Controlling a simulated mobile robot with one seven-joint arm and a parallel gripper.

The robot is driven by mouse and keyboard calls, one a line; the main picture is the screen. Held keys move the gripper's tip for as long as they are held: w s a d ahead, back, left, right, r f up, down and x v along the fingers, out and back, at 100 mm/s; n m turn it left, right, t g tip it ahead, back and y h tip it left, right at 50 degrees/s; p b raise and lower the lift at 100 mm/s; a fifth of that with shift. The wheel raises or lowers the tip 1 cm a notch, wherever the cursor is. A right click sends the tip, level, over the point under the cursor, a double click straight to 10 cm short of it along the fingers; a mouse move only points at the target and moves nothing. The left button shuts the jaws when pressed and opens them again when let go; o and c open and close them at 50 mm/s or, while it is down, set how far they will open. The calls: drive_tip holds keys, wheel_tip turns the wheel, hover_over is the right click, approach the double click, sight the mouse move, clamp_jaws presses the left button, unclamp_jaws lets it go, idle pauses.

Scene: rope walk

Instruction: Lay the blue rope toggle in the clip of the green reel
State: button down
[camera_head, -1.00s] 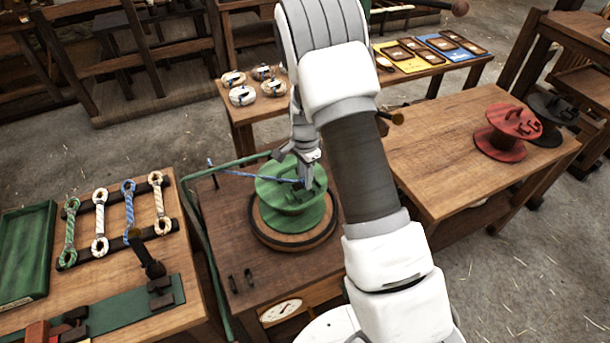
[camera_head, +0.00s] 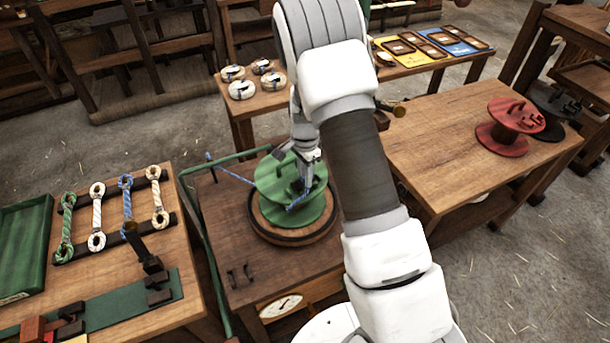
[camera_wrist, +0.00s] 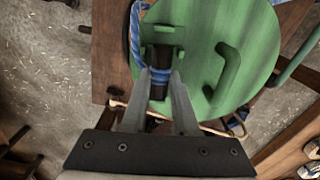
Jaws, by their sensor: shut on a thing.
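The green reel (camera_head: 268,188) lies flat on a round wooden stand on the small middle table. It fills much of the wrist view (camera_wrist: 255,45), with a raised green handle on its face. My gripper (camera_head: 306,180) is over the reel's right part, pointing down. In the wrist view my gripper (camera_wrist: 160,80) is shut on the blue rope toggle (camera_wrist: 158,90), a dark piece with blue windings. A dark block (camera_wrist: 163,35), apparently the clip, lies just beyond the fingertips. I cannot tell whether the toggle touches it. Blue rope (camera_head: 230,173) runs from a post to the reel.
A green rail (camera_head: 225,161) borders the middle table's far left. A rack with several rope pieces (camera_head: 97,215) lies on the left table. A red reel (camera_head: 503,140) and a black one (camera_head: 552,125) stand on the right table, whose near part is clear.

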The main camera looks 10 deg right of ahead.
drive_tip(key=shift+f, duration=0.35)
drive_tip(key=c, duration=0.6)
unclamp_jaws()
drive_tip(key=shift+r, duration=0.15)
drive_tip(key=shift+r+p, duration=2)
drive_tip(key=shift+r, duration=1.4)
wheel_tip(320, 180, up, 17)
drive_tip(key=b, duration=0.1)
drive_tip(key=shift+r, duration=0.2)
